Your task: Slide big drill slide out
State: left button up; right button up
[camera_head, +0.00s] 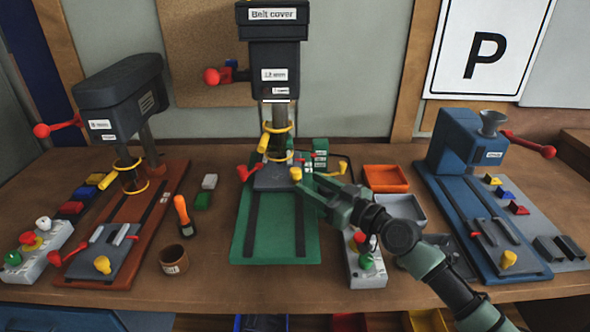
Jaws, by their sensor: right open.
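The big drill (274,55) stands at the middle back of the bench, with a "Belt cover" label on top. Its green base (276,245) has two dark grooves running toward me. The grey slide (272,180) sits at the back of this base, under the drill head. A red handle (247,173) is at its left and a yellow knob (296,174) at its right front corner. My right gripper (304,183) is open, at the yellow knob; I cannot tell whether it touches. My left gripper is not in view.
A smaller drill on a brown base (140,225) stands left, a blue machine (463,145) right. A control box (366,262), an orange tray (385,178) and a grey tray (402,208) lie near my right arm. A brown cup (174,260) stands left of the green base.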

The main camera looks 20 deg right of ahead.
aim_at(296, 176)
jog(key=p+x, duration=0.1)
jog(key=x, duration=0.5)
jog(key=shift+w+a, duration=0.1)
grip_shut()
dwell(1.2)
